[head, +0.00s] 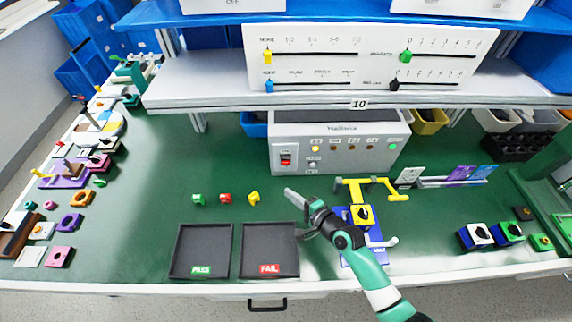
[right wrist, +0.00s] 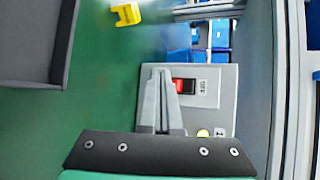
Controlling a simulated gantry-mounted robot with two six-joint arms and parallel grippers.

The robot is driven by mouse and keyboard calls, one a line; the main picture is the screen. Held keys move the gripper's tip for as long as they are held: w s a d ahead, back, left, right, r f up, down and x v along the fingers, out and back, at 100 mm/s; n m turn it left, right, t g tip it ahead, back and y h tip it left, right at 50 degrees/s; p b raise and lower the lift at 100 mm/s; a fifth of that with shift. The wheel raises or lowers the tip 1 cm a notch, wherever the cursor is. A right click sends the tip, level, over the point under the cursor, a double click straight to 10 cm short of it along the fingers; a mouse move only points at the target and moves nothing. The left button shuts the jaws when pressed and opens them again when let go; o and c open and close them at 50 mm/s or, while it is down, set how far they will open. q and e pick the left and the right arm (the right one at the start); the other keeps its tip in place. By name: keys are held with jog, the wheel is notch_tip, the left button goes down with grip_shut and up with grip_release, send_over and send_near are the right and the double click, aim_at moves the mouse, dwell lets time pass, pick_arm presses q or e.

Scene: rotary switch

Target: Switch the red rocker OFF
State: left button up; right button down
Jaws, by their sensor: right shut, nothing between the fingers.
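The red rocker (head: 285,161) is on the left side of the front panel of the grey tester box (head: 350,158). It also shows in the right wrist view (right wrist: 185,86), in a black frame with a small label beside it. Its tilt is too small to tell. My right gripper (head: 289,192) is shut and empty, pointing at the box from the front, just below the rocker in the head view. In the right wrist view its fingers (right wrist: 160,75) lie just left of the rocker. Contact cannot be told. My left gripper is not in view.
The PASS tray (head: 203,228) and FAIL tray (head: 285,238) lie at the front. Small green, red and yellow blocks (head: 226,198) stand behind them. A yellow fixture (head: 385,189) is right of my gripper. A shelf (head: 215,98) overhangs the box.

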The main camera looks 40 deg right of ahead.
aim_at(282, 161)
jog(key=shift+r, duration=0.1)
jog(key=w+d+r+b, duration=0.1)
jog(key=w+d+b, duration=0.4)
jog(key=w+d, duration=0.1)
jog(key=shift+w, duration=0.3)
jog(key=shift+a+r, duration=0.1)
jog(key=shift+w, duration=0.1)
dwell(2.0)
jog(key=shift+w+d+r, duration=0.1)
jog(key=shift+w+d, duration=0.1)
jog(key=shift+d, duration=0.1)
jog(key=shift+w+d, duration=0.2)
jog(key=shift+w, duration=0.05)
dwell(0.7)
